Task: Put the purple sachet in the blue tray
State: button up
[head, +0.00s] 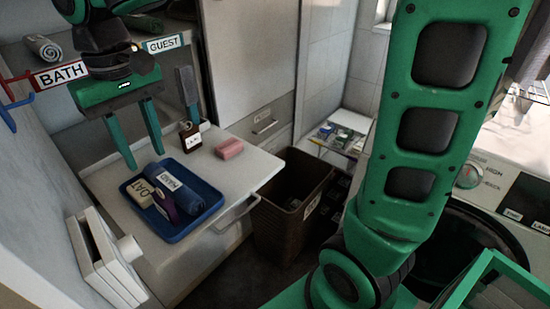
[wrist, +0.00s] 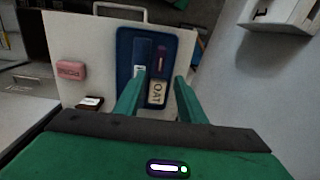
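The purple sachet (head: 165,206) lies in the blue tray (head: 180,237), beside a cream bar marked OAT (head: 141,193) and a labelled blue roll (head: 176,184). It also shows in the wrist view (wrist: 161,58), just beyond the OAT bar (wrist: 157,92). The tray (wrist: 124,45) sits on the pale counter top. My gripper (head: 144,158) is open and empty above the tray, its fingers pointing down and clear of the sachet. In the wrist view its fingertips (wrist: 159,78) stand apart, with the OAT bar seen between them.
A white wall box (head: 105,262) is close at the tray's left front. Shelf signs BATH (head: 62,74) and GUEST (head: 163,44) hang near my arm. A brown bin (head: 290,205) stands right of the counter.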

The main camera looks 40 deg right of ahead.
jog(key=s+d+f+m, duration=0.2)
jog(key=d, duration=0.9)
jog(key=s+d+f+m, duration=0.2)
jog(key=d+m, duration=0.1)
jog(key=d, duration=0.8)
jog(key=s+d+f+m, duration=0.2)
jog(key=s+d+f, duration=0.1)
jog(key=s+d, duration=0.3)
jog(key=s+d+f+m, duration=0.2)
jog(key=s+d+f, duration=0.2)
jog(key=s+d, duration=0.3)
jog(key=shift+s+m, duration=0.3)
jog(key=shift+s, duration=0.9)
jog(key=shift+w+f, duration=0.2)
jog(key=shift+w, duration=0.45)
